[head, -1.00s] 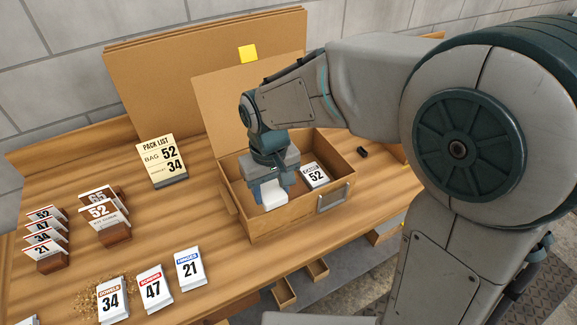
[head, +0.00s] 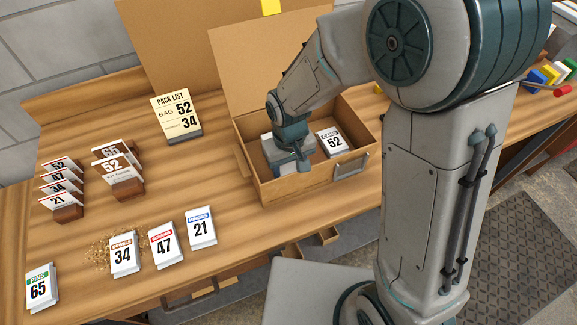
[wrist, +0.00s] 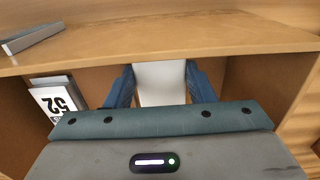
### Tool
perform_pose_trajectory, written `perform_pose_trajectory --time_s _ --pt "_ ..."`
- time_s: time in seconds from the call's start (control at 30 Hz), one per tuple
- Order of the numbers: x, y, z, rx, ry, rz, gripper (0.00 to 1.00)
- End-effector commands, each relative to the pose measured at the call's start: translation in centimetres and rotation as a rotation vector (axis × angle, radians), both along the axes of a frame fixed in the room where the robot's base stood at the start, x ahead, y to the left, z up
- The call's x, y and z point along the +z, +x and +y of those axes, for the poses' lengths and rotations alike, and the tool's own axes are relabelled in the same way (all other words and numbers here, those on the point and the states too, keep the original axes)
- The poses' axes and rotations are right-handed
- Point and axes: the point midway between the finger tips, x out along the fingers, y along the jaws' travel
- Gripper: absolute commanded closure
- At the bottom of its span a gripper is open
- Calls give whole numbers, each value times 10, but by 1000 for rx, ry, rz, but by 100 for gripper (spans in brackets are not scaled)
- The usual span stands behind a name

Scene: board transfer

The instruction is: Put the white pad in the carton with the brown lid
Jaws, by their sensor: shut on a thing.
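The carton (head: 292,187) is an open brown box with its brown lid (head: 262,65) raised at the back. My gripper (head: 303,163) reaches down inside the carton, in its left part. In the wrist view my gripper (wrist: 161,84) is shut on the white pad (wrist: 161,80), with a blue finger on each side of it. In the head view the pad is mostly hidden behind my gripper. A white bag marked 52 (head: 332,141) lies in the carton to the right of my gripper; it also shows in the wrist view (wrist: 57,101).
The pack list card (head: 176,116) reads bag 52 and 34. Bags marked 34 (head: 123,256), 47 (head: 166,247), 21 (head: 201,229) and 65 (head: 41,289) stand along the front. Numbered cards in brown holders (head: 67,213) stand at left.

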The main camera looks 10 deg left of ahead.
Motion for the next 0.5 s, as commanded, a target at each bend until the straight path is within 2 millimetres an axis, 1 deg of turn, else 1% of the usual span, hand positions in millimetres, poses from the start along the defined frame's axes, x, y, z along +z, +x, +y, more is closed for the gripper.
perform_pose_trajectory --time_s 0.03,0.1,0.37,0.47,0.5 --pt "-6 -1 0 1 -2 3 73" --pt "-9 -1 0 1 -1 1 73" --pt "-10 0 0 2 1 -1 73" --pt "-14 0 0 2 1 -1 73" --pt "-13 0 0 2 1 -1 43"
